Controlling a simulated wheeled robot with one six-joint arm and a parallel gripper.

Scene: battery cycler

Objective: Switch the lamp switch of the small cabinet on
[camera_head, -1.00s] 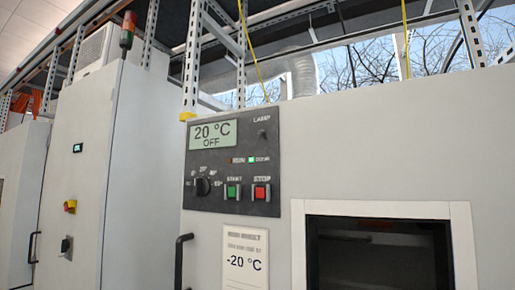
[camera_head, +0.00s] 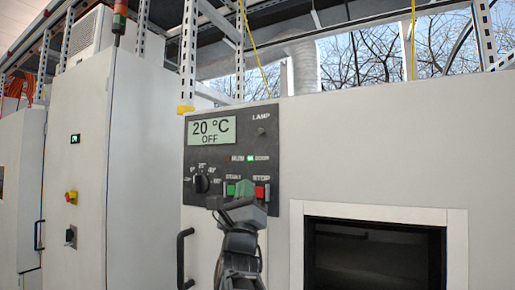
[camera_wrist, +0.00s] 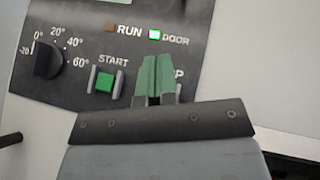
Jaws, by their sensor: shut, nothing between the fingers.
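The lamp switch (camera_head: 262,131) is a small dark toggle under the LAMP label, at the upper right of the dark control panel (camera_head: 218,172) on the white cabinet. It is too small to tell its position, and it is out of the wrist view. My gripper (camera_head: 238,187) is below and a little left of it, in front of the START and STOP buttons. In the wrist view my gripper (camera_wrist: 158,62) shows its green fingertips together and empty, covering most of the STOP button.
The display (camera_head: 211,131) reads 20 °C OFF. A dial (camera_head: 201,184) and a green START button (camera_wrist: 104,82) sit beside my gripper. The DOOR light (camera_wrist: 154,34) glows green. A dark door handle (camera_head: 181,260) and a window (camera_head: 373,255) lie below.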

